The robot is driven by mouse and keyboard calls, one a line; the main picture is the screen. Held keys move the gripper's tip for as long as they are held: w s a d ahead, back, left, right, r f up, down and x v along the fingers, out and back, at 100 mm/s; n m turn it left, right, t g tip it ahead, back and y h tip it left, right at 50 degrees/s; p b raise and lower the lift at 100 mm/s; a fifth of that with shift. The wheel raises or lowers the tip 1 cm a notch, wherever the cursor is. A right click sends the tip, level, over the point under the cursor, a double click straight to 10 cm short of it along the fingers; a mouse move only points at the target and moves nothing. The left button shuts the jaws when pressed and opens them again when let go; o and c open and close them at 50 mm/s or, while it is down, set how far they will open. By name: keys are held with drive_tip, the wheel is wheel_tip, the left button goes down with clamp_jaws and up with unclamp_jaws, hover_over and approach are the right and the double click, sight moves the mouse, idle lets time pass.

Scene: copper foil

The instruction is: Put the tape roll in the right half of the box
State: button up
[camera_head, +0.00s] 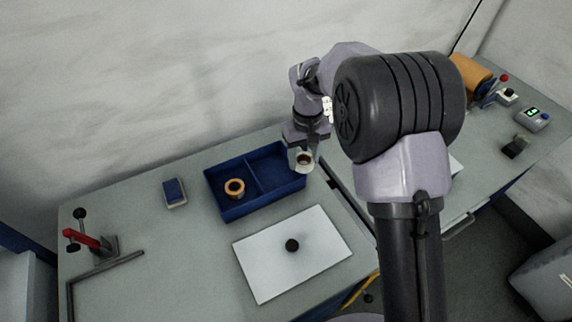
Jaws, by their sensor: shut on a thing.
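The blue box (228,213) stands on the table, split by a divider into a left and a right half. My gripper (303,155) is shut on a small pale roll with a brown centre, which looks like the tape roll (304,164). In the picture the gripper and roll overlap the right end wall of the box; their height above it is hard to tell. The right half (272,170) looks empty where it shows. A copper-orange ring (235,187) lies in the left half.
A white sheet (270,268) with a black knob (292,245) lies in front of the box. A blue-topped block (174,192) sits left of it. A red-handled clamp (84,241) is at far left. The wall rises close behind.

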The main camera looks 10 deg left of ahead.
drive_tip(key=n+p, duration=0.1)
drive_tip(key=n, duration=0.1)
approach(279, 183)
wheel_tip(279, 183, down, 6)
drive_tip(key=b, duration=0.3)
drive_tip(key=shift+f, duration=0.15)
drive_tip(key=shift+f, duration=0.15)
drive_tip(key=o, duration=1.4)
